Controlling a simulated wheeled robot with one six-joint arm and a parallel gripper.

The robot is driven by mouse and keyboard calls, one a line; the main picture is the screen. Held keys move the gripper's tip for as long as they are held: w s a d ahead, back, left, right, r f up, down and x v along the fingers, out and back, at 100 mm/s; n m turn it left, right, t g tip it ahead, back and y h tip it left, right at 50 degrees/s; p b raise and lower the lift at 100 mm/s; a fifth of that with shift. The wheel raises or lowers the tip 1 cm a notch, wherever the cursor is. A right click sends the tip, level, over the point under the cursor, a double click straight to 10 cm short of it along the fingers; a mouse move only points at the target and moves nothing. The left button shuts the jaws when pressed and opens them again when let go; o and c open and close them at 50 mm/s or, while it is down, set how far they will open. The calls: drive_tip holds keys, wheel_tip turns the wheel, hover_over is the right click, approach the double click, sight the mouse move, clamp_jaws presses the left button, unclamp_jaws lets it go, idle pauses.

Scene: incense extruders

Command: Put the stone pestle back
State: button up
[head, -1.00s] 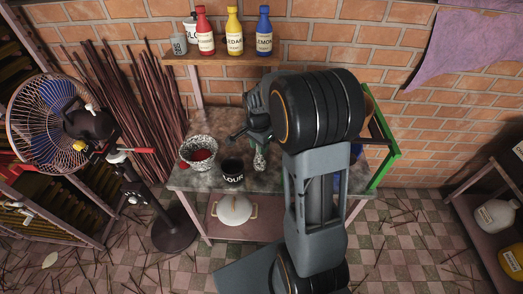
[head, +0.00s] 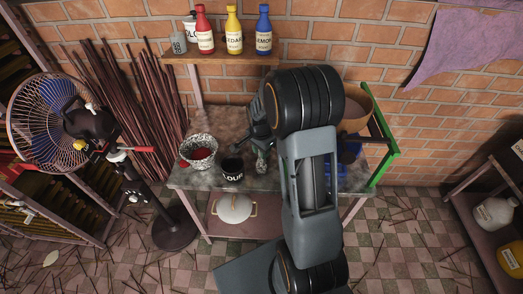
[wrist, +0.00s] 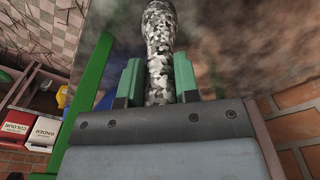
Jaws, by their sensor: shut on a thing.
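The stone pestle (wrist: 158,38) has a black, grey and white speckled surface. It stands between the green fingers of my gripper (wrist: 158,80) in the wrist view, and they are shut on it. In the head view the pestle (head: 262,166) hangs down below my gripper (head: 262,146) near the front middle of the table. I cannot tell whether its lower end touches the tabletop. A speckled stone mortar (head: 207,143) with something red in it stands to the left, apart from the pestle. My arm hides part of the table.
A dark cup (head: 232,170) with white lettering stands between mortar and pestle. A tan bowl (head: 357,112) and blue object (head: 350,148) are at the table's right, by a green frame (head: 384,150). A shelf (head: 222,60) with bottles is above. A white pot (head: 234,208) sits below.

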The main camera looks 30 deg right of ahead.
drive_tip(key=o, duration=1)
drive_tip(key=shift+f, duration=0.1)
drive_tip(key=r, duration=1.2)
drive_tip(key=shift+s+a, duration=0.1)
drive_tip(key=shift+a, duration=0.15)
drive_tip(key=s+a+r+n+t, duration=0.2)
drive_tip(key=s+a+n, duration=0.2)
drive_tip(key=s+n, duration=0.3)
drive_tip(key=s+a+r+n+t, duration=0.2)
drive_tip(key=s+a+n, duration=0.2)
drive_tip(key=s+n, duration=0.3)
drive_tip(key=shift+s+a+r+n, duration=0.3)
drive_tip(key=shift+s+a+r, duration=0.1)
drive_tip(key=shift+s, duration=0.5)
